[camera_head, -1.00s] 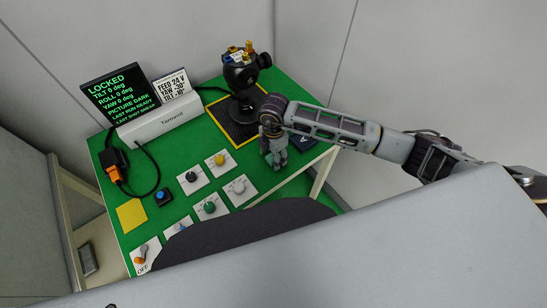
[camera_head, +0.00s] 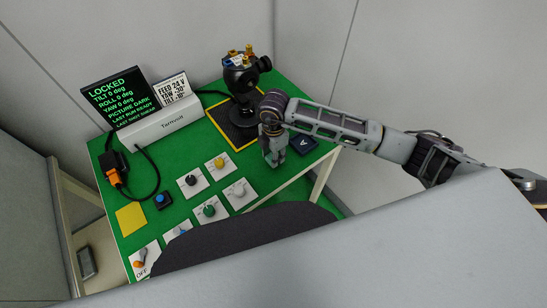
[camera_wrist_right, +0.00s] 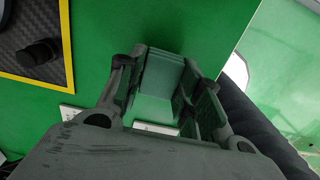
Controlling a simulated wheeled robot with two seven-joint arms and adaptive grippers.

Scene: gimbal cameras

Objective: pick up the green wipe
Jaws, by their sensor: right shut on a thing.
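My right gripper (camera_head: 274,160) points down over the green table (camera_head: 262,182), in front of the camera gimbal. In the right wrist view its two fingers (camera_wrist_right: 165,82) are closed on a pale green folded piece, the green wipe (camera_wrist_right: 160,76). The wipe is hard to tell from the green table top behind it, and the fingers hide its sides. In the head view I cannot make out the wipe. I cannot tell whether it touches the table. My left gripper is not in view.
The black gimbal (camera_head: 241,78) stands on a yellow-edged dark mat (camera_head: 226,120) behind the gripper. A dark blue box (camera_head: 304,144) lies right of it. Several knob plates (camera_head: 209,211) are in front left. A display (camera_head: 120,97) stands at the back left.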

